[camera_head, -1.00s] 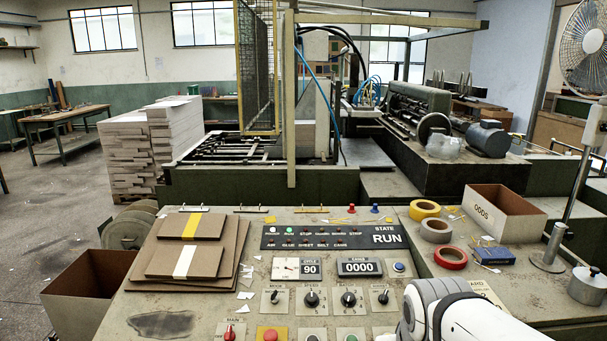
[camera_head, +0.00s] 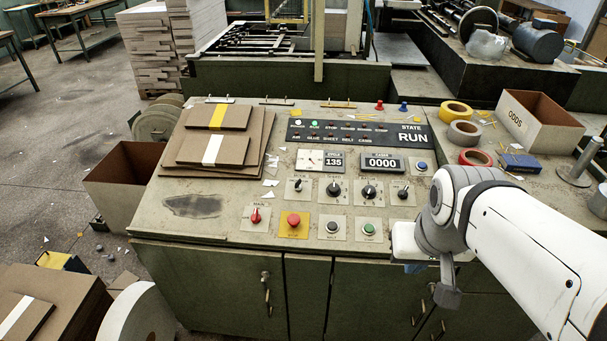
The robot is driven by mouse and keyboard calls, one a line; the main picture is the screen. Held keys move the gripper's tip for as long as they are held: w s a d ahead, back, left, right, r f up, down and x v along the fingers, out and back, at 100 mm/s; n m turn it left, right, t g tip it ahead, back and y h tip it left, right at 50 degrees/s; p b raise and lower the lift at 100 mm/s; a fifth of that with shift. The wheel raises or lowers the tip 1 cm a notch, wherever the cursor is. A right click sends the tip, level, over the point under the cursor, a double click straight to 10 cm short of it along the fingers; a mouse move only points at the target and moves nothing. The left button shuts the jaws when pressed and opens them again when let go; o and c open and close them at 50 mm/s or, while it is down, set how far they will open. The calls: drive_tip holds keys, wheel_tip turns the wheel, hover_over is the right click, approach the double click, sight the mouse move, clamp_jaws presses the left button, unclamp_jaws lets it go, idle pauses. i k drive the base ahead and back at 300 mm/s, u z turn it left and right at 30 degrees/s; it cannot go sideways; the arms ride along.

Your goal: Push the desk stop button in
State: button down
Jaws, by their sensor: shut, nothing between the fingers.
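The desk stop button is a red mushroom head (camera_head: 293,220) on a yellow square plate, in the lower row of the sloping grey desk (camera_head: 225,235). Its head appears to stand proud of the plate, and nothing touches it. The state panel (camera_head: 355,134) above reads RUN, with a green lamp lit at its left. My white and grey arm (camera_head: 520,245) reaches in from the right, over the desk's front right part. The arm is well to the right of the red button. I cannot make out my gripper's fingers in this view.
A red rotary switch (camera_head: 255,216) sits left of the stop button; a black button (camera_head: 332,227) and a green button (camera_head: 369,228) sit right. Knobs line the row above. Stacked boards (camera_head: 215,150) lie at the desk's left; tape rolls (camera_head: 464,132) and an ODDS box (camera_head: 535,118) stand right.

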sight(293, 219)
drive_tip(key=u, duration=2.45)
drive_tip(key=i, duration=0.8)
drive_tip(key=z, duration=2.45)
